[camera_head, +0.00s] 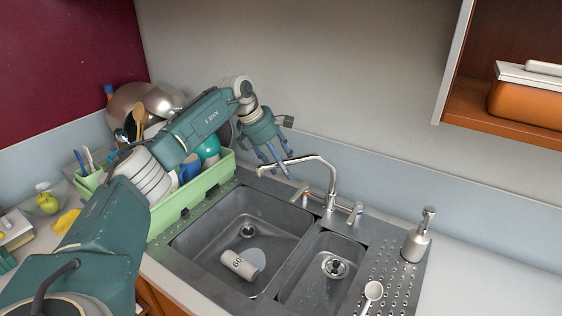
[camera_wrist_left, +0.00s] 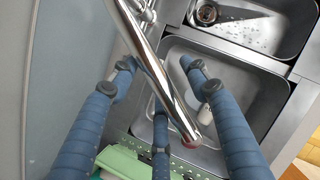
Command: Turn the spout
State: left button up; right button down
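The chrome spout (camera_head: 310,159) arches from the faucet behind the sink, and its tip points left over the left basin's back corner. My left gripper (camera_head: 272,163) is at the spout's outer end, with its fingers pointing down. In the left wrist view, the spout (camera_wrist_left: 158,70) runs diagonally between the blue fingers of the gripper (camera_wrist_left: 162,78). The fingers are spread, with gaps visible beside the spout; whether any finger touches it I cannot tell. My right gripper is in neither view.
A green dish rack (camera_head: 190,208) full of dishes stands left of the sink, beneath my left arm. A white cup (camera_head: 240,265) lies in the left basin (camera_head: 205,250). A soap dispenser (camera_head: 417,238) stands at right. Two faucet handles flank the spout's base.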

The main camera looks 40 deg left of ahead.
pick_arm(q)
jog(key=shift+s, duration=0.1)
jog(key=shift+a+r, duration=0.1)
jog(key=shift+a+r, duration=0.1)
jog(key=shift+r, duration=0.05)
jog(key=shift+s+a+r+p, duration=0.15)
jog(key=shift+s+r+p, duration=0.2)
jog(key=shift+r+p, duration=0.35)
jog(key=shift+f, duration=0.1)
jog(key=shift+p+v, duration=1.9)
jog(key=shift+v, duration=1.2)
jog(key=shift+f, duration=0.1)
